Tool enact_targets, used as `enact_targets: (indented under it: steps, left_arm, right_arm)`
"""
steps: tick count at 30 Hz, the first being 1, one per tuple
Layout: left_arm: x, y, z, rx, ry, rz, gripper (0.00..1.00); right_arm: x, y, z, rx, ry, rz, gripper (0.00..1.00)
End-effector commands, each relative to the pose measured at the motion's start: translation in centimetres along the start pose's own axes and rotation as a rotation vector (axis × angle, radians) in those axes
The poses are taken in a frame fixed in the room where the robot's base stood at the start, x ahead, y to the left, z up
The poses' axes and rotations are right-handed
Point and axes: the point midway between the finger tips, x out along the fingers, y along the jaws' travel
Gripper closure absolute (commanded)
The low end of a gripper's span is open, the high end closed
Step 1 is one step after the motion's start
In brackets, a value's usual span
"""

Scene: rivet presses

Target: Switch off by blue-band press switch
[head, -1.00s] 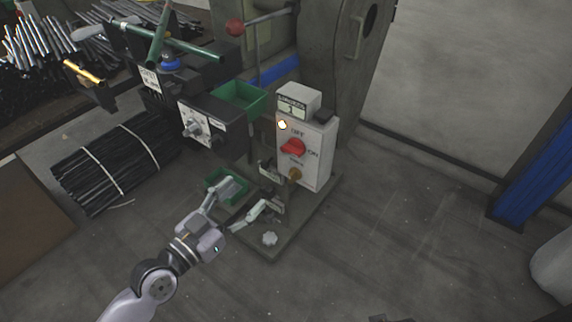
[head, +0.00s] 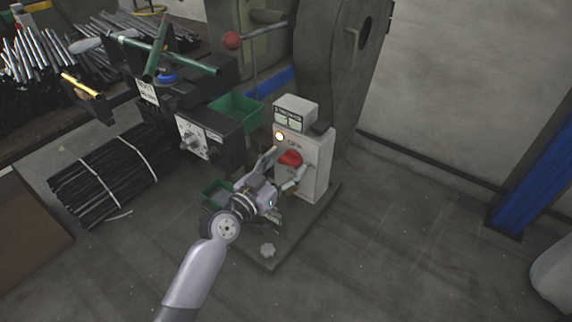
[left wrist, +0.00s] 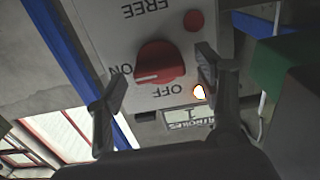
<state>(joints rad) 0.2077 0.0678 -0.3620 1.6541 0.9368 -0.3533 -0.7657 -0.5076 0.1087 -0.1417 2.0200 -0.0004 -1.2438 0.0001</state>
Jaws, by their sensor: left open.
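A white switch box (head: 316,165) stands on the press base and carries a red rotary knob (head: 291,158). My left gripper (head: 284,170) is open in front of the knob, one finger on each side. In the left wrist view its fingers (left wrist: 158,82) straddle the knob with gaps. Contact cannot be told.
A blue band (head: 275,79) shows on the press behind the box. A dark control unit (head: 212,140) and a green bin (head: 237,108) stand left of the box. Bundled black rods (head: 112,160) lie on the floor.

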Motion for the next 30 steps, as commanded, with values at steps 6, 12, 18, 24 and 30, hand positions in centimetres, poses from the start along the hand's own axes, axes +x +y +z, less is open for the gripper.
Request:
enact_targets:
  steps: [6,12,18,24,30]
  left_arm:
    - [0.47,0.00,0.02,-0.001,-0.001,0.000,0.37]
    - [0.43,-0.01,0.02,-0.001,-0.001,0.000,0.41]
    - [0.42,-0.01,0.03,-0.001,-0.001,0.000,0.54]
    - [0.41,-0.01,0.03,-0.001,-0.001,0.000,0.67]
    - [0.40,-0.01,0.03,-0.001,-0.001,0.000,0.81]
  right_arm:
    - [-0.36,0.02,0.16,0.002,0.000,0.000,0.67]
    - [-0.27,0.05,0.35,0.003,-0.005,0.000,0.67]
    - [-0.14,0.07,0.44,0.003,-0.008,0.001,0.67]
    - [-0.10,0.11,0.28,0.003,-0.005,0.001,0.67]
    - [-0.11,0.14,0.08,0.002,-0.002,0.002,0.67]
